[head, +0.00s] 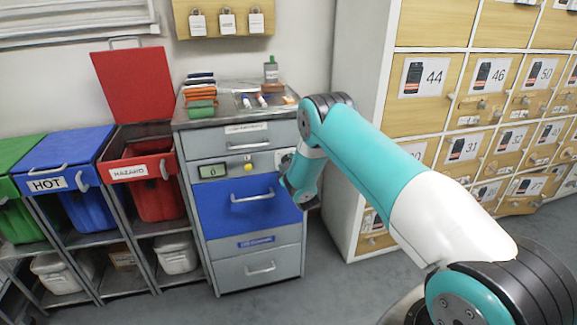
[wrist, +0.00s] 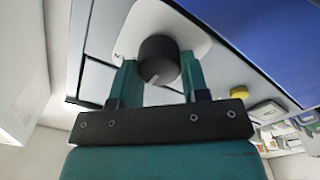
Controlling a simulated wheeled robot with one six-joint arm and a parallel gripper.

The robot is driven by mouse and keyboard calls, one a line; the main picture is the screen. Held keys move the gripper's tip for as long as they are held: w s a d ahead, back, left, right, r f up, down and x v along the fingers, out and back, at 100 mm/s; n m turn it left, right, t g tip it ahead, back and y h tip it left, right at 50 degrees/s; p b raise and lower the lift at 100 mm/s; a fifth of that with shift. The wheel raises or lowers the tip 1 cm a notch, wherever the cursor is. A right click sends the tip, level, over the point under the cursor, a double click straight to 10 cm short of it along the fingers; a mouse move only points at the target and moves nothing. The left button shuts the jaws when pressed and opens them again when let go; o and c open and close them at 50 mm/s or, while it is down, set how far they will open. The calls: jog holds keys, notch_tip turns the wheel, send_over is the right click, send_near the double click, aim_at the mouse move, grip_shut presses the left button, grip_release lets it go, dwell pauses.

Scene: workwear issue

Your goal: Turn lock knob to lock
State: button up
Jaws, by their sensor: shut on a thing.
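The lock knob (wrist: 159,58) is a round black knob with a pale pointer mark, on a white plate (wrist: 190,22) on the cabinet front in the wrist view. My gripper (wrist: 158,80) has one teal finger on each side of the knob and is shut on it. In the head view my gripper (head: 294,180) is at the upper right of the grey cabinet (head: 247,172), beside the blue drawer (head: 220,208). The knob itself is hidden there by my arm.
A yellow button (head: 248,167) and a small display (head: 212,171) are left of my gripper. The open red HAZARD bin (head: 155,195) and blue HOT bin (head: 85,205) stand left of the cabinet. Numbered wooden lockers (head: 425,78) stand to the right. Tools lie on the cabinet top.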

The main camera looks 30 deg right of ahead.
jog(key=n, duration=0.9)
jog(key=shift+w+a+p, duration=0.1)
jog(key=shift+a+p, duration=0.05)
jog(key=shift+p, duration=0.25)
jog(key=shift+n, duration=0.3)
jog(key=o, duration=0.9)
jog(key=shift+f, duration=0.1)
